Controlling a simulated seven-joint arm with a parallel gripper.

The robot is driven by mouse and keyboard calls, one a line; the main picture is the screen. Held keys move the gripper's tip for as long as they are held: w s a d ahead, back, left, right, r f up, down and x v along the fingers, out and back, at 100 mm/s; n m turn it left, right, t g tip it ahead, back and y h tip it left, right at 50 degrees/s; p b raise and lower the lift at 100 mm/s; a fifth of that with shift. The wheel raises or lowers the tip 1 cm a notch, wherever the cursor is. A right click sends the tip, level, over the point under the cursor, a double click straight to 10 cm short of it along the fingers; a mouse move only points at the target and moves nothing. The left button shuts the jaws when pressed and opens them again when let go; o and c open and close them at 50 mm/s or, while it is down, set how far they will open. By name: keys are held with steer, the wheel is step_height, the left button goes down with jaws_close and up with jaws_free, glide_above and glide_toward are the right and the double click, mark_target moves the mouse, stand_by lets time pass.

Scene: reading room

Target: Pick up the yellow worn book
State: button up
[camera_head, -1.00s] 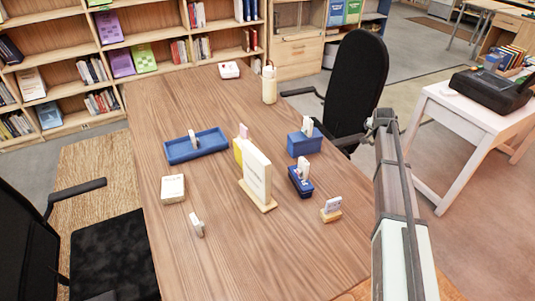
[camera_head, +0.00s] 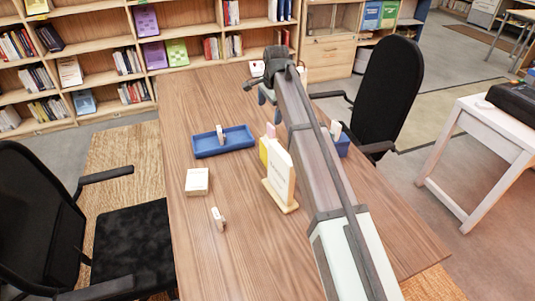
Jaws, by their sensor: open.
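A yellow object (camera_head: 264,150), probably the yellow worn book, stands on the wooden table (camera_head: 185,110), mostly hidden behind a white sign on a wooden base (camera_head: 282,178). Only its left strip shows, so I cannot make out its cover. A pinkish piece (camera_head: 271,130) shows just above it. My gripper (camera_head: 262,96) is open over the far part of the table, beyond the yellow object and apart from it. I see nothing held in it.
A blue tray (camera_head: 238,152) with a small pale item lies left of the sign. A white box (camera_head: 197,181) and a small white item (camera_head: 218,219) are nearer. A blue box (camera_head: 343,146) is partly behind my arm. Black chairs (camera_head: 378,90) flank the table.

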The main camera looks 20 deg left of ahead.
steer(key=shift+m+g+h, duration=0.8)
steer(key=shift+m+h, duration=0.1)
steer(key=f, duration=0.5)
steer(key=s+f, duration=0.1)
steer(key=f, duration=1)
steer(key=shift+s+f, duration=0.1)
steer(key=shift+s, duration=0.3)
steer(key=shift+a, duration=0.1)
steer(key=shift+c, duration=0.5)
steer(key=c, duration=0.8)
